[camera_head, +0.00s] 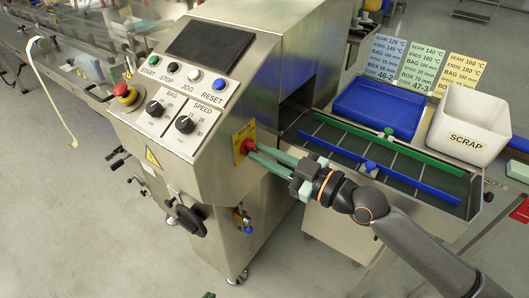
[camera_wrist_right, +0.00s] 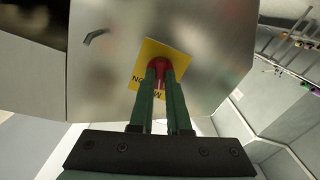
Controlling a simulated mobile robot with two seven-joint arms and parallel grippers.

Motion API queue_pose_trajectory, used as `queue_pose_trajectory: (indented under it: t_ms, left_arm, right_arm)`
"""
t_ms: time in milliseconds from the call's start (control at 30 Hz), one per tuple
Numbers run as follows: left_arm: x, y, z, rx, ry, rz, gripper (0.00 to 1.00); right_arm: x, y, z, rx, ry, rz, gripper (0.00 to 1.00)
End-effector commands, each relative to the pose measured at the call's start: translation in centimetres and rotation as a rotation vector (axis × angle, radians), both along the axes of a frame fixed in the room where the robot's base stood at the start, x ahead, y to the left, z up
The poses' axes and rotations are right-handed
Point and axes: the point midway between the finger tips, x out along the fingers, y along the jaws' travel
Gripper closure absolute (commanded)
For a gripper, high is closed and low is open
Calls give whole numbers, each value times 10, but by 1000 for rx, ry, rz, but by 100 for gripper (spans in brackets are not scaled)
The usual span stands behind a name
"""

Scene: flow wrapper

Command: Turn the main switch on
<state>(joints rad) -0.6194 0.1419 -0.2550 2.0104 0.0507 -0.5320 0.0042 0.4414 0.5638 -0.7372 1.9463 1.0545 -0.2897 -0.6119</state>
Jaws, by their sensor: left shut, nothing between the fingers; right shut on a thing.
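The main switch (camera_head: 246,146) is a red knob on a yellow plate on the machine's steel side panel. My right gripper (camera_head: 254,150) reaches it from the right, with its green fingers shut on the knob. In the right wrist view the red knob (camera_wrist_right: 158,66) sits between the fingertips, in front of the yellow plate (camera_wrist_right: 150,56). The fingers hide part of the knob and of the plate's lettering, so its exact setting is hard to tell. Only a small green tip of my left gripper (camera_head: 208,295) shows at the bottom edge, away from the machine.
The sloped control panel (camera_head: 185,100) has several buttons, two dials and a red emergency stop (camera_head: 126,93). A black handwheel (camera_head: 186,216) is below. To the right are a conveyor (camera_head: 420,165), a blue tray (camera_head: 380,108) and a white scrap bin (camera_head: 468,120).

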Motion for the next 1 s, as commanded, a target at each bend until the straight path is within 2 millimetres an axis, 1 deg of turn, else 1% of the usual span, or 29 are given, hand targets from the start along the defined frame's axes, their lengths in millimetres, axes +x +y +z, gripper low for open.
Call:
queue_pose_trajectory:
  t_ms: [300,667,1000]
  left_arm:
    - [0,2,5,1,-5,5,100]
    - [-12,7,0,10,24,11,100]
    - [-8,10,9,10,6,20,100]
  right_arm:
    - [0,0,1,178,247,0,100]
    - [0,0,1,380,523,-1,100]
    - [-1,1,1,542,746,-1,100]
